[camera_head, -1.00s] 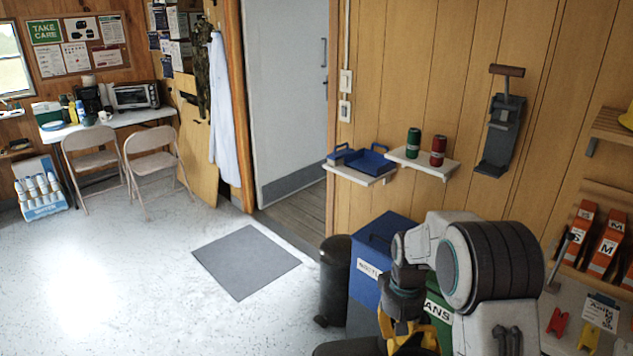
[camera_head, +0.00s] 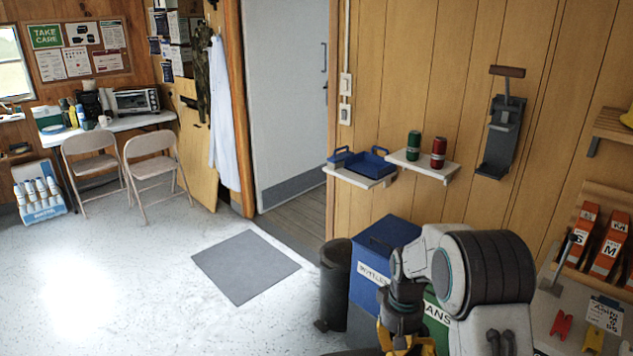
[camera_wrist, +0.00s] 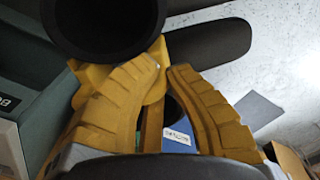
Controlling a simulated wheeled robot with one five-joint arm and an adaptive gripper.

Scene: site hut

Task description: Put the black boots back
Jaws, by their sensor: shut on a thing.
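My gripper (camera_head: 405,346) shows as yellow fingers at the bottom edge of the head view, below my arm. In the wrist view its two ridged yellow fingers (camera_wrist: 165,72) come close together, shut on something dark. A black, round-mouthed form (camera_wrist: 105,25) lies against the left finger and looks like the open top of a black boot. A dark elongated shape (camera_wrist: 212,45) beside it may be another part of the boots; I cannot tell.
A blue bottle bin (camera_head: 378,262), a green cans bin (camera_head: 438,315) and a black bin (camera_head: 336,285) stand close to my arm. A grey mat (camera_head: 245,266) lies on open floor to the left.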

